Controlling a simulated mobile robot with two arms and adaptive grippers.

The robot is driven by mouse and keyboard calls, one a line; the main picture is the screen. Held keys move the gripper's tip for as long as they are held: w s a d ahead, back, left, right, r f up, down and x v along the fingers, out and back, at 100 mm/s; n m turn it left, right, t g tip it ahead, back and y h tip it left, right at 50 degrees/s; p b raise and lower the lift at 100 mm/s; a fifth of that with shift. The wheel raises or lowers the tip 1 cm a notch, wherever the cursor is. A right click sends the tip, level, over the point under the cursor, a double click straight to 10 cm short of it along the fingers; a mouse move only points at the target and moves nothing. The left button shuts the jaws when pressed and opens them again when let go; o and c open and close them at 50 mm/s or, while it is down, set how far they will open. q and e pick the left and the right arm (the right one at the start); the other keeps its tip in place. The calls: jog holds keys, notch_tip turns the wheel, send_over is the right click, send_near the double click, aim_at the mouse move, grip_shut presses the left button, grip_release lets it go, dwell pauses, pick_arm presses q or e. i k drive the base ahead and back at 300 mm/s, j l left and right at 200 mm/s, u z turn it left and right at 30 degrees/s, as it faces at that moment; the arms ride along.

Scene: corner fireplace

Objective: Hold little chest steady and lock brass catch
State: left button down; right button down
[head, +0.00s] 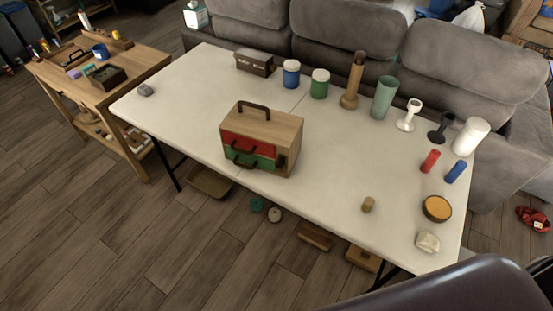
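A little wooden chest (278,126) stands upright near the front edge of the white table, left of the middle. It has a dark carrying handle on top and a red drawer (249,148) above a green drawer (243,161), both with dark pulls. A small dark fitting (281,162) shows at the right of its front; it is too small to tell whether this is the brass catch or how it is set. Neither of my grippers is in view, and nothing touches the chest.
The white table (190,105) is clear around the chest. A dark box (254,62), blue jar (291,73) and green jar (320,83) stand behind. Vases, candlesticks and small items fill the right end. A grey sofa (345,40) borders the back; a wooden side table (135,69) stands left.

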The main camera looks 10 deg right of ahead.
aim_at(281, 167)
jog(key=i+j+z, duration=0.1)
jog(key=z, duration=0.35)
jog(key=i+j+z, duration=0.1)
jog(key=z, duration=0.3)
jog(key=j+z, duration=0.25)
jog(key=z, duration=0.2)
jog(key=j+z, duration=0.2)
jog(key=z, duration=0.25)
jog(key=j+z, duration=0.25)
jog(key=z, duration=0.2)
